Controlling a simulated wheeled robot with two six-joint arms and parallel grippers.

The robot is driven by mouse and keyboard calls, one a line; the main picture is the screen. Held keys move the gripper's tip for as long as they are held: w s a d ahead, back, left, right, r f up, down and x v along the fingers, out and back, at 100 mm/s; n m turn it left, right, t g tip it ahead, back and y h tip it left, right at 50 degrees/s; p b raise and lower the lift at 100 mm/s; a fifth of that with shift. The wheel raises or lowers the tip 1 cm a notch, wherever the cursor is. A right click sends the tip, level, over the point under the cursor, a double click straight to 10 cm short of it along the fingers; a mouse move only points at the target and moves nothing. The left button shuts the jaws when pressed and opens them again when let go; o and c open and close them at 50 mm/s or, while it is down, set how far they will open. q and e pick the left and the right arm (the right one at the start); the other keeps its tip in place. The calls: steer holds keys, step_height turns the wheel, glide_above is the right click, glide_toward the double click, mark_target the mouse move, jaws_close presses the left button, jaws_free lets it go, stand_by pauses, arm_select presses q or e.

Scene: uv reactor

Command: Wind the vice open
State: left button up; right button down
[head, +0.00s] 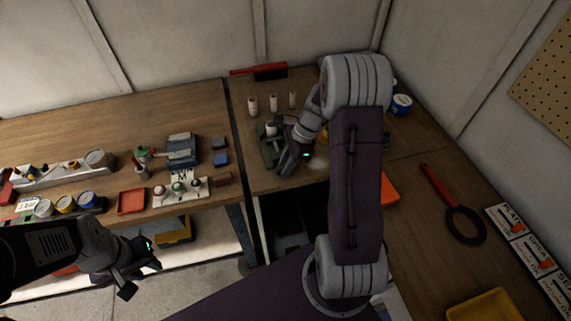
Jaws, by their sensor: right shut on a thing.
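A green vice (267,150) stands on the wooden bench in the middle of the picture, with a pale round piece at its top. My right gripper (285,163) is at the right side of the vice, reaching down from above. It is shut on the vice handle, which is mostly hidden behind the gripper, so the jaw gap is hard to make out. My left gripper (142,279) is low at the left, in front of the bench edge. Its fingers are apart, and it is empty and away from the vice.
Several small white bottles (273,103) stand behind the vice. A blue-grey device (182,150), a red tray (131,201) and paint tins lie on the left bench. A black magnifier-like ring with a red handle (438,187) and a yellow tray (485,306) lie at right.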

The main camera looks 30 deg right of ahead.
steer(key=h+p, duration=0.1)
steer(key=p, duration=0.1)
steer(key=h+p, duration=0.1)
steer(key=p, duration=0.1)
steer(key=a+g+h+p, duration=0.1)
steer(key=p, duration=0.2)
steer(key=shift+w+r+h, duration=0.15)
steer(key=shift+r+h, duration=0.15)
steer(key=shift+h, duration=0.1)
steer(key=shift+f+h, duration=0.2)
steer(key=shift+h, duration=0.2)
steer(key=shift+w+a+f+h, duration=0.1)
steer(key=shift+f+h, duration=0.15)
steer(key=shift+h, duration=0.25)
steer(key=h+b, duration=0.2)
steer(key=b, duration=0.1)
steer(key=g+h+b, duration=0.1)
steer(key=h+b, duration=0.1)
steer(key=b, duration=0.2)
steer(key=a+f+h+b, duration=0.1)
steer(key=h+b, duration=0.1)
steer(key=b, duration=0.2)
steer(key=shift+f+g+h, duration=0.1)
steer(key=shift+g+h, duration=0.2)
steer(key=shift+g, duration=0.1)
steer(key=shift+g+h+b, duration=0.3)
steer(key=shift+h+b, duration=0.9)
steer(key=shift+b, duration=0.2)
steer(key=c, duration=1.5)
jaws_free()
